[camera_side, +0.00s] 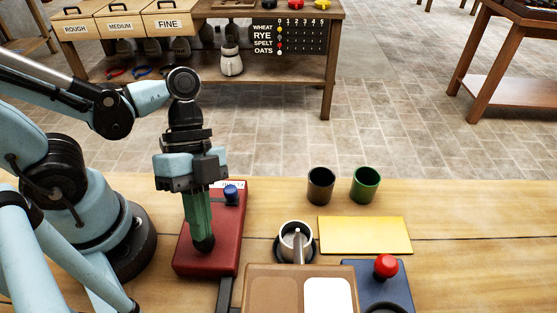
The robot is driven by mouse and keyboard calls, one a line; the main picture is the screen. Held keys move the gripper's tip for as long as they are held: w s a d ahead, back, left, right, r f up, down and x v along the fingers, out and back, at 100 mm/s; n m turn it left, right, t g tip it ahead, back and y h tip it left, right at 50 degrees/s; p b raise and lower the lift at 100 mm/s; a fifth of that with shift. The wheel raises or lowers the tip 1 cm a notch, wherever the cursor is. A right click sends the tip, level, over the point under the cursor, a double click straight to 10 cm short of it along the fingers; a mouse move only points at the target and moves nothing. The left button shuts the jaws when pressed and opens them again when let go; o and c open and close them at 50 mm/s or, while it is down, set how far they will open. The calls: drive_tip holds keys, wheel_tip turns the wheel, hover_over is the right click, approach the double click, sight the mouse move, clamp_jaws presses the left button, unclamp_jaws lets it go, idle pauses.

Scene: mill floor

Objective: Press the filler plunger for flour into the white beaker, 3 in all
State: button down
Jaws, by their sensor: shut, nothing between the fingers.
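My gripper (203,244) points straight down over the red box (188,259), left of the middle. Its green fingers are together, and their dark tips are at the box's top; I cannot tell whether they touch it. The box has a blue knob (231,193) near its far right corner. A pale cup (283,240), which looks like the white beaker, stands on a dark round base, right of my gripper. A narrow grey spout (298,249) reaches over it from the brown box (258,291). A red round knob (386,265) stands on a dark blue box (407,292) at the lower right.
A dark cup (321,186) and a green cup (365,185) stand behind a yellow mat (365,236). The brown box has a white panel (328,294). The bench is clear at the right. A tally board (290,37) hangs on a table behind.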

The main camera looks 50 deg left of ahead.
drive_tip(key=shift+r, duration=1.3)
drive_tip(key=shift+r, duration=2.5)
drive_tip(key=w+a+f+n+t+y, duration=0.1)
drive_tip(key=w+a+n+t+y, duration=0.5)
drive_tip(key=w+a+n+t, duration=0.5)
drive_tip(key=w+a+n, duration=0.2)
drive_tip(key=w+n, duration=0.3)
drive_tip(key=shift+a+f, duration=0.15)
drive_tip(key=shift+f, duration=0.2)
